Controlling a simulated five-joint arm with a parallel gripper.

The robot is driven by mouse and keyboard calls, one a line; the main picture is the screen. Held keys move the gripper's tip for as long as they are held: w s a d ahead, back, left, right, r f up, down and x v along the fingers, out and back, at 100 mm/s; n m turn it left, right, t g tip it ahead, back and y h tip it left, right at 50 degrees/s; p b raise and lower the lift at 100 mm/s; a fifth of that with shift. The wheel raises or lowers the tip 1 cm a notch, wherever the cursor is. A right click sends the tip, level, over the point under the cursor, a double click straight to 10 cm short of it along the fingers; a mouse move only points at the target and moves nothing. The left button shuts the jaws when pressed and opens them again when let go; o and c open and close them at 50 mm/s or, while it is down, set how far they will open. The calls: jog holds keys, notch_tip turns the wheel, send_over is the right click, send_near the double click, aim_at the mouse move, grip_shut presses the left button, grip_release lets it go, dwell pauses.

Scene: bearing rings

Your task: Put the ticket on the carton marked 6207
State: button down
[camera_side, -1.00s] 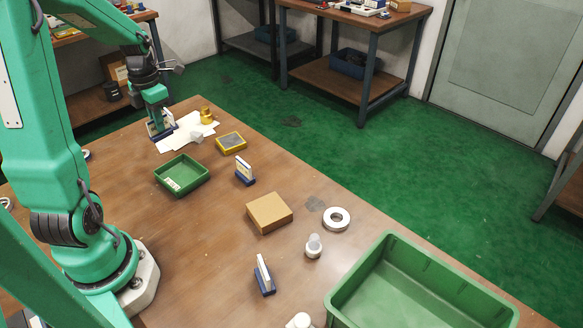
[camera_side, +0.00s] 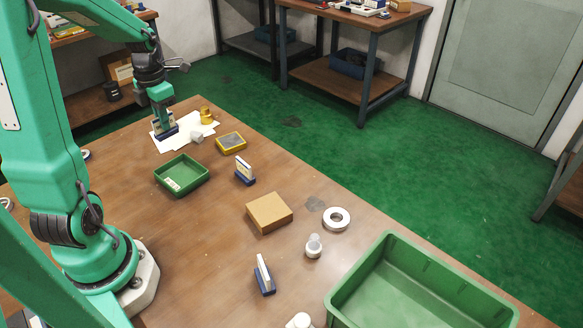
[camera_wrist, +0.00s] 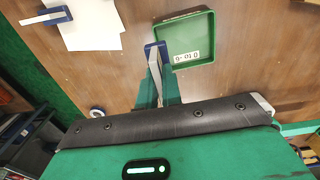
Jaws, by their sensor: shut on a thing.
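My gripper (camera_side: 161,106) is low at the far left of the table, beside the white paper. In the wrist view my gripper (camera_wrist: 157,76) is shut on a blue-based stand with a pale upright card (camera_wrist: 157,50), apparently the ticket. In the side view a blue and white stand (camera_side: 166,134) shows at the fingertips; I cannot tell whether it touches the table. A plain brown carton (camera_side: 269,211) lies mid-table. I cannot read the number 6207 on anything. Similar blue-based stands are at mid-table (camera_side: 245,173), at the front (camera_side: 265,278) and near the paper in the wrist view (camera_wrist: 46,17).
A green tray (camera_side: 159,180) with a white label is close to my gripper. White paper (camera_side: 172,144), a brass piece (camera_side: 207,116) and a yellow-framed box (camera_side: 231,142) lie nearby.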

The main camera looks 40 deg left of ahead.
jog(key=w+d+r+m, duration=0.1)
jog(key=w+d+m, duration=0.3)
jog(key=d, duration=0.7)
jog(key=w+d+r+m, duration=0.15)
jog(key=d+m, duration=0.35)
jog(key=d, duration=0.5)
jog(key=s+d+m, duration=0.3)
jog(key=d+m, duration=0.2)
jog(key=d, duration=0.4)
jog(key=s+d+m, duration=0.4)
jog(key=d+m, duration=0.1)
jog(key=d, duration=0.5)
send_over(269, 208)
notch_tip(269, 208, down, 6)
jog(key=shift+f, duration=2.15)
jog(key=shift+f, duration=0.15)
jog(key=c, duration=1.6)
grip_release()
jog(key=shift+o, duration=0.2)
